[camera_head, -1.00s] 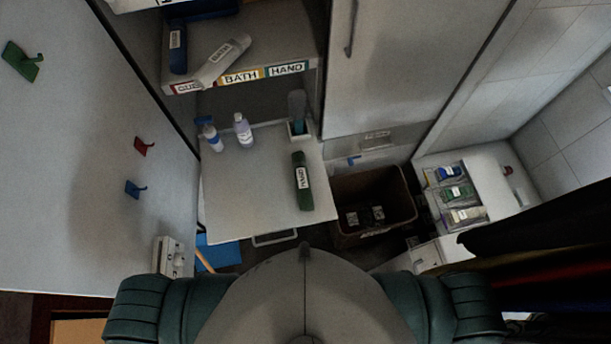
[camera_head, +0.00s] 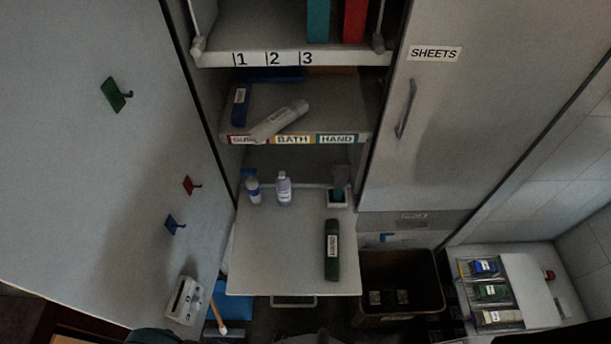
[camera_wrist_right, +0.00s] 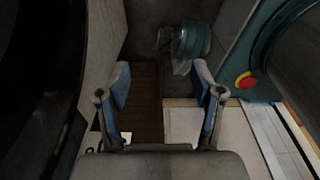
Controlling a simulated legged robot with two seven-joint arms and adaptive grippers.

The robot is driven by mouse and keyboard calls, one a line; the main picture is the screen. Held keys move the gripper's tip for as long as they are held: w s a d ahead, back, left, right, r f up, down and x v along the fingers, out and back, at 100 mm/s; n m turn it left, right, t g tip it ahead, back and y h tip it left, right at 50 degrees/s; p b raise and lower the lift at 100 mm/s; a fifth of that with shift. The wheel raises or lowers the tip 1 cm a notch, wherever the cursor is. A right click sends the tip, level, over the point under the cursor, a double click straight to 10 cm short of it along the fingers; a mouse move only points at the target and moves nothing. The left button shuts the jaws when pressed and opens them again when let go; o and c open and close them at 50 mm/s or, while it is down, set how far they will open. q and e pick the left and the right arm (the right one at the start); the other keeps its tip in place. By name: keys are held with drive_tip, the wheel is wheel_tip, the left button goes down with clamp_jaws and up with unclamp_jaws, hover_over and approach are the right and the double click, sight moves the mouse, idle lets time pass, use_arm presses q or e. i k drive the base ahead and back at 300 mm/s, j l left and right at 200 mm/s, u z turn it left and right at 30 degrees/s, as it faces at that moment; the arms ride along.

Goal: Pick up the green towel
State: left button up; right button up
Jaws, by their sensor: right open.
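The green towel (camera_head: 332,250) is a dark green roll with a white label. It lies lengthwise on the right part of a white pull-out shelf (camera_head: 285,268) in the head view. My right gripper (camera_wrist_right: 161,74) is open in the right wrist view, with nothing between its blue-padded fingers. It is not in the head view, and the wrist view does not show the towel. My left gripper is in neither view.
Two bottles (camera_head: 284,188) and a brush in a holder (camera_head: 338,194) stand at the shelf's back. Above are a labelled shelf (camera_head: 293,139) with blue and white rolls. A dark bin (camera_head: 400,290) sits lower right. A tray (camera_head: 485,292) with small packs is farther right.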

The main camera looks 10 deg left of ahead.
sight(332, 251)
drive_tip(key=k+j+u, duration=0.15)
drive_tip(key=k+u, duration=0.2)
drive_tip(key=k, duration=0.65)
